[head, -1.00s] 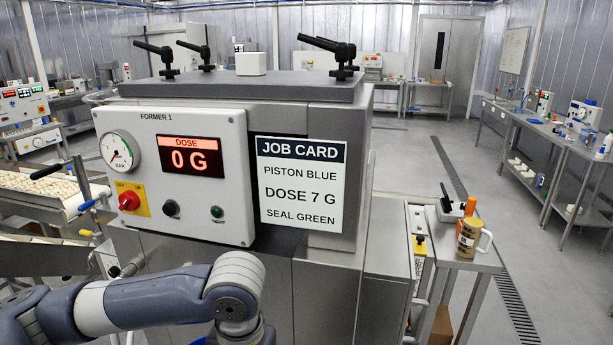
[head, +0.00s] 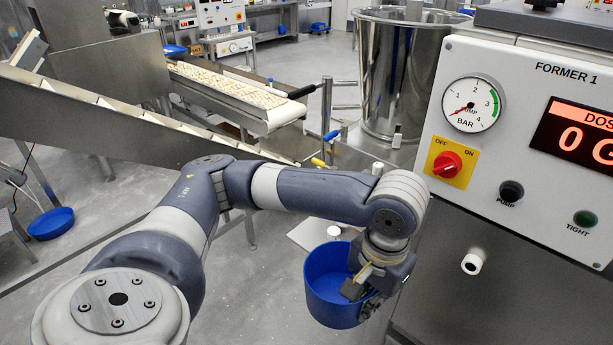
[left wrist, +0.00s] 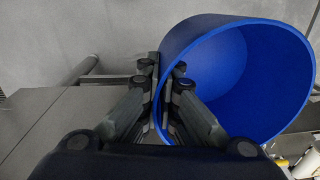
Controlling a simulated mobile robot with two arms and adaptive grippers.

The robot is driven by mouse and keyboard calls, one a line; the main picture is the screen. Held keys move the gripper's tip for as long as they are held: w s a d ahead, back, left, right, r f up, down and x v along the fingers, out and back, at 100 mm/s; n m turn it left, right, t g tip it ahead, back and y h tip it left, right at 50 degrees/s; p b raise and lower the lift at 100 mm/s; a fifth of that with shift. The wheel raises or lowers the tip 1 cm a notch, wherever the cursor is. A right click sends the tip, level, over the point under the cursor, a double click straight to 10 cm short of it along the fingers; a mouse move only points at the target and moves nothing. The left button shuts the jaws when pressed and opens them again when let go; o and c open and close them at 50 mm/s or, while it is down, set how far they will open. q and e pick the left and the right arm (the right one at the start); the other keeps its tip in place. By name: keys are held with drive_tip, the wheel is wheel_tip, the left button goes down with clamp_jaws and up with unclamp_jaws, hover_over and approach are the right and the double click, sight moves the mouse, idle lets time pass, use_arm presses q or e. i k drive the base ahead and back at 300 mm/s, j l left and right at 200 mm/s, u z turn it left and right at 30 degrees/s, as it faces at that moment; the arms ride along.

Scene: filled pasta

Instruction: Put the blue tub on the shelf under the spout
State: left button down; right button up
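The blue tub (head: 332,285) hangs in the air left of the machine's front in the head view, its open top facing up and slightly tilted. My left gripper (head: 360,284) is shut on the tub's rim at its right side. In the left wrist view the fingers (left wrist: 163,85) pinch the wall of the tub (left wrist: 235,75), which looks empty. A short white spout (head: 473,262) sticks out of the machine's front below the control panel. I cannot make out a shelf under it for certain. My right gripper is not in view.
The machine panel (head: 540,150) has a gauge, a red switch and a display at 0 G. A steel hopper (head: 400,75) stands behind my left arm. A conveyor (head: 225,90) carries pale pieces. Another blue tub (head: 51,223) is on the floor at left.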

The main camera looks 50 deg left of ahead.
sight(320, 232)
drive_tip(key=j+z, duration=0.3)
drive_tip(key=j, duration=0.8)
drive_tip(key=k+j+z, duration=0.1)
drive_tip(key=j+z, duration=0.15)
drive_tip(key=j, duration=0.9)
